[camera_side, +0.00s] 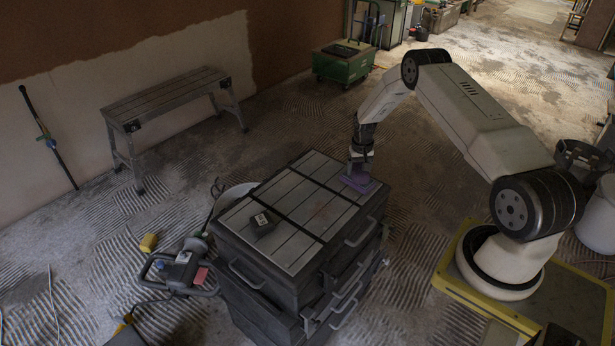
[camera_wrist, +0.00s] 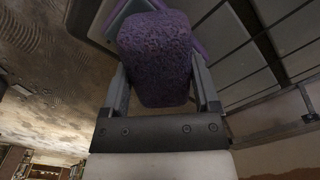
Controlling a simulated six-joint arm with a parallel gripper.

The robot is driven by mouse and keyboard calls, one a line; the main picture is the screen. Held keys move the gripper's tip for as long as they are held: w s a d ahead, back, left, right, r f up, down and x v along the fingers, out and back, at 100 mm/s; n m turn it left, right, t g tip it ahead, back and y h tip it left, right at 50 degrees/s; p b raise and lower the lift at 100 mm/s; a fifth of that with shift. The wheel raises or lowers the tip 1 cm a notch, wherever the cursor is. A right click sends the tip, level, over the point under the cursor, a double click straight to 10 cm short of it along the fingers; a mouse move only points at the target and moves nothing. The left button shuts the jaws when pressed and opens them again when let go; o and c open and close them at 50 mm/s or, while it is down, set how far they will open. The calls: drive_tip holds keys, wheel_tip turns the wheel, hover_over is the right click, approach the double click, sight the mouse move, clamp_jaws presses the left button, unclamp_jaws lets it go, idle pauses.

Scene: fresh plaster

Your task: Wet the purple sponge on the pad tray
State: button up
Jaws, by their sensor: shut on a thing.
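The purple sponge (camera_wrist: 155,55) is a rough-textured block held between the two fingers of my gripper (camera_wrist: 159,80) in the wrist view. My gripper (camera_side: 360,166) is shut on it and points down over the far right corner of the tool chest in the side view. The pad tray (camera_side: 372,187) shows there as a small purple shape right under the gripper. In the wrist view, part of a tray with a purple rim and a grey-blue inside (camera_wrist: 118,18) shows behind the sponge, which hides most of it. I cannot tell whether sponge and tray touch.
The dark tool chest (camera_side: 330,215) has a slatted grey top with a small dark box (camera_side: 262,222) on its left part. A power tool (camera_side: 180,268) and a yellow object (camera_side: 148,243) lie on the floor to the left. A bench (camera_side: 175,100) stands by the wall.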

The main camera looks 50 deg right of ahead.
sight(359, 167)
drive_tip(key=shift+r, duration=0.1)
drive_tip(key=shift+r, duration=3.4)
drive_tip(key=shift+a, duration=0.1)
drive_tip(key=s+a+r+n, duration=0.1)
drive_tip(key=a+r, duration=0.4)
drive_tip(key=a, duration=0.5)
drive_tip(key=s+a+r+n, duration=0.2)
drive_tip(key=a+r+n, duration=0.2)
drive_tip(key=a, duration=0.7)
drive_tip(key=s+a+r+n, duration=0.2)
drive_tip(key=a+r, duration=0.4)
drive_tip(key=a, duration=0.4)
drive_tip(key=shift+a+n, duration=0.35)
drive_tip(key=shift+n, duration=0.35)
